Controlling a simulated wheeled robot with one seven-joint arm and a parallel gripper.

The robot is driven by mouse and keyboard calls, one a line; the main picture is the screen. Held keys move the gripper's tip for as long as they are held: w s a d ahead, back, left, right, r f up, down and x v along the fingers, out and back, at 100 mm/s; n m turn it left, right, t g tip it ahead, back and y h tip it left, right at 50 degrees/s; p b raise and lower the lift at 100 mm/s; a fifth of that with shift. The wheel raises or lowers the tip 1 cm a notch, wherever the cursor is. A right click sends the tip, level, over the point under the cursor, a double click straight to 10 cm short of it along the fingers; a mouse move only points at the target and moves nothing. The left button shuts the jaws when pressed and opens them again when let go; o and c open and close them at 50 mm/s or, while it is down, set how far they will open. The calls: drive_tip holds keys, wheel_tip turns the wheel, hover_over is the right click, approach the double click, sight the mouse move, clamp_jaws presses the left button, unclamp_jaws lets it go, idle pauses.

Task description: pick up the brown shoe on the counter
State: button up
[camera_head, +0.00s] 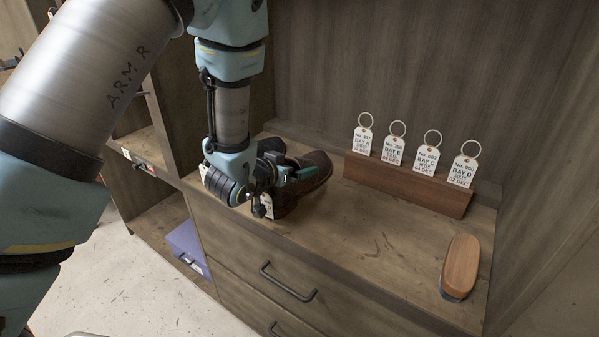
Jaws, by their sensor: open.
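The brown shoe (316,160) sits on the wooden counter (385,250) at its left end, partly hidden behind my gripper. A dark rounded part (270,146) shows behind the gripper; I cannot tell if it belongs to the same shoe or a second one. A white tag (267,206) shows at the near end of the shoe. My gripper (285,180) is open at the shoe, over its near side. Its fingertips are hard to make out, and I cannot tell whether they touch the shoe.
A wooden block (408,184) with several white ring tags stands along the counter's back. A wooden-backed brush (461,265) lies at the right. The counter between shoe and brush is clear. A drawer handle (288,282) sticks out below. A purple box (187,245) is on a low shelf at left.

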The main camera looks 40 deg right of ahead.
drive_tip(key=shift+d+f, duration=0.15)
clamp_jaws()
idle(0.8)
